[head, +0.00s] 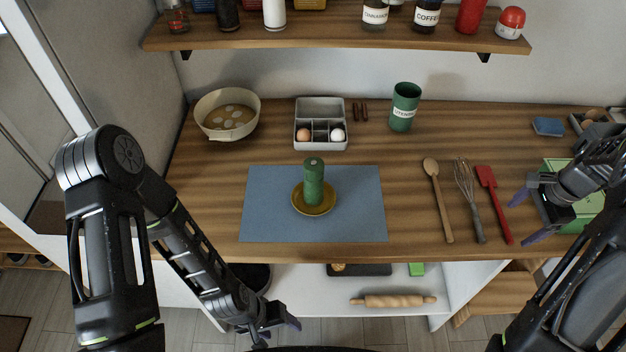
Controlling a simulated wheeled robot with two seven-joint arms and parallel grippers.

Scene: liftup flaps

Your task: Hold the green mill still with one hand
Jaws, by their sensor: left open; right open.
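The green mill (314,185) stands upright on a yellow-brown saucer (327,208) in the middle of a blue mat (268,217). My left gripper (279,333) is low at the bottom of the view, in front of and below the counter's front edge, apart from the mill. It is open and seems empty. My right gripper (524,218) is open at the right, over the counter near a green box (587,207) and the red spatula. It is well to the right of the mill.
A wooden spoon (437,200), a whisk (469,195) and a red spatula (494,203) lie right of the mat. Behind stand a bowl (213,104), an egg tray (320,108) and a green canister (404,108). A jar shelf (330,36) overhangs the back. A rolling pin (393,301) lies below.

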